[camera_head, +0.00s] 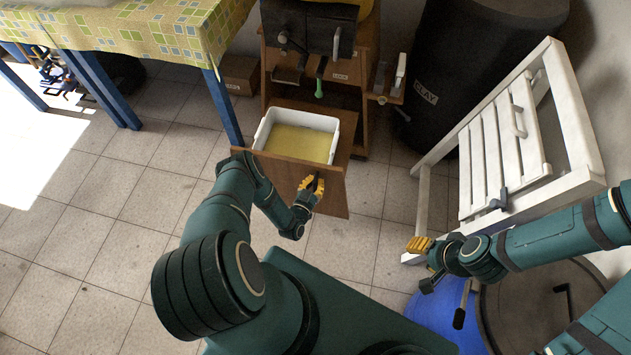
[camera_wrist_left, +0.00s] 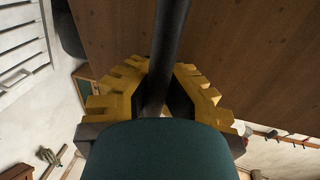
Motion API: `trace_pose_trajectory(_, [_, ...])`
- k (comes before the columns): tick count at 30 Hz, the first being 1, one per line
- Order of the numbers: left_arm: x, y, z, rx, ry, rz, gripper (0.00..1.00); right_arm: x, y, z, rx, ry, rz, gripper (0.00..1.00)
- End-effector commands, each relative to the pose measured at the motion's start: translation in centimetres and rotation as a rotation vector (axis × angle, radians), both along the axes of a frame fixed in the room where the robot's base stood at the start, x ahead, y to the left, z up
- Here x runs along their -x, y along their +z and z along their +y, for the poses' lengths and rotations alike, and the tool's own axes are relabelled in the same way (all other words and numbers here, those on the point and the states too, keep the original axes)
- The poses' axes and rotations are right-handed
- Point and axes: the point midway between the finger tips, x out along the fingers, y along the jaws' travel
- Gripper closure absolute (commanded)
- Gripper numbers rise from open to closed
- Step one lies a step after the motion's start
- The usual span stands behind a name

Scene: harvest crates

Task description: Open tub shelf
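The tub shelf is a brown wooden pull-out with a tall front panel (camera_head: 333,190). It stands out from the wooden cabinet (camera_head: 365,75) and carries a white tub (camera_head: 337,130) with a yellow-green content. My left gripper (camera_head: 312,184) is at the panel's front. In the left wrist view its yellow fingers (camera_wrist_left: 160,85) close around a dark bar handle (camera_wrist_left: 170,45) in front of the brown panel (camera_wrist_left: 235,50). My right gripper (camera_head: 422,258) is at the right, away from the shelf; whether its fingers are apart is unclear.
A table with a patterned cloth (camera_head: 160,30) stands at the left. A white slatted gate (camera_head: 505,140) and a black barrel (camera_head: 470,70) marked "CLAY" are at the right. A blue round object (camera_head: 440,312) is below my right gripper.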

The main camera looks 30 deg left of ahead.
Motion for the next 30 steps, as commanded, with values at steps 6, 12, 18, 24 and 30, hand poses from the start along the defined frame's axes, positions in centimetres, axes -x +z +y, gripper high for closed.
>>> trace_pose_trajectory(6, [-0.3,0.4,-0.6,0.002,-0.014,-0.012,0.56,0.0,0.0,0.0,0.0,0.0,0.0,0.53])
trace_pose_trajectory(12, [-0.2,0.3,-0.4,0.001,-0.011,-0.008,0.56,0.0,0.0,0.0,0.0,0.0,0.0,0.53])
trace_pose_trajectory(18, [-0.3,0.9,-0.3,0.0,-0.01,-0.007,0.56,0.0,0.0,0.0,0.0,0.0,0.0,0.53])
trace_pose_trajectory(24, [-0.3,3.5,-0.3,0.001,-0.011,-0.007,0.56,0.0,0.0,0.0,0.0,0.0,0.0,0.53])
trace_pose_trajectory(30, [-0.3,6.9,-0.4,0.001,-0.013,-0.008,0.56,0.0,0.0,0.0,0.0,0.0,0.0,0.53])
